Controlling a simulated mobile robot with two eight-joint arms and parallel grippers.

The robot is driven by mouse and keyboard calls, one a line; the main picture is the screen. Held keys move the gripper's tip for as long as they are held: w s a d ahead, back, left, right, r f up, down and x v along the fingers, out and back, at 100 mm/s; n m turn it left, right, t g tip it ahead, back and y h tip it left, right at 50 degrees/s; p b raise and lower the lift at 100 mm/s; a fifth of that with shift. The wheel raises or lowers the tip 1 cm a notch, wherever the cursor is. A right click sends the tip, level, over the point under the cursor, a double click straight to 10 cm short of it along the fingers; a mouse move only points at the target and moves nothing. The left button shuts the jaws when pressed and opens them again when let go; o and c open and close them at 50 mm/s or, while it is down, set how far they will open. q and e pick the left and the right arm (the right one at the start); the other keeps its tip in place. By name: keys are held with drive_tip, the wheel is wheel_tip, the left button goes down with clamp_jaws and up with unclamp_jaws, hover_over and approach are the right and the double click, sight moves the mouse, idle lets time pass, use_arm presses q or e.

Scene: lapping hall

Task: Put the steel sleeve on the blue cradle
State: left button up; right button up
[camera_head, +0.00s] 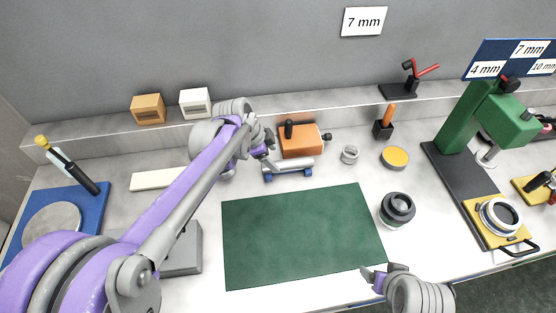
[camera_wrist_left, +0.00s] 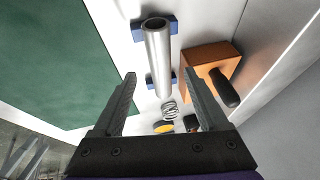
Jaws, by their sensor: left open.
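The steel sleeve (camera_head: 291,165) is a shiny grey tube lying level on the blue cradle (camera_head: 270,178), in front of the orange block. In the left wrist view the sleeve (camera_wrist_left: 158,55) rests across the cradle's two blue supports (camera_wrist_left: 170,23), its ends reaching past them. My left gripper (camera_head: 266,148) is open and empty at the sleeve's left end. In the wrist view its fingertips (camera_wrist_left: 160,74) are apart, with the sleeve's lower end between them in the picture; I see no grip on it.
An orange block with a black knob (camera_head: 300,144) stands close behind the cradle. A spring (camera_head: 349,155) and a yellow-topped tin (camera_head: 395,157) lie to the right. The green mat (camera_head: 300,235) in front is bare. A green press (camera_head: 465,125) stands at right.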

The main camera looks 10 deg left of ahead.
drive_tip(key=shift+r, duration=0.3)
use_arm(q)
drive_tip(key=v, duration=0.6)
drive_tip(key=s+f+n+y, duration=0.1)
drive_tip(key=s+f+n, duration=0.1)
drive_tip(key=s+n, duration=0.2)
drive_tip(key=s+a+f+n+t+y, duration=0.1)
drive_tip(key=s+f+n, duration=0.2)
drive_tip(key=s, duration=0.7)
drive_tip(key=s+f+n+y, duration=0.1)
drive_tip(key=s+f+n, duration=0.2)
drive_tip(key=s+n, duration=0.3)
drive_tip(key=shift+s+a, duration=0.15)
drive_tip(key=shift+s, duration=0.4)
drive_tip(key=shift+s+a, duration=0.15)
drive_tip(key=shift+s, duration=0.45)
drive_tip(key=shift+s+a+f+n+t, duration=0.1)
drive_tip(key=shift+s+f+n+t, duration=0.2)
drive_tip(key=shift+n, duration=0.2)
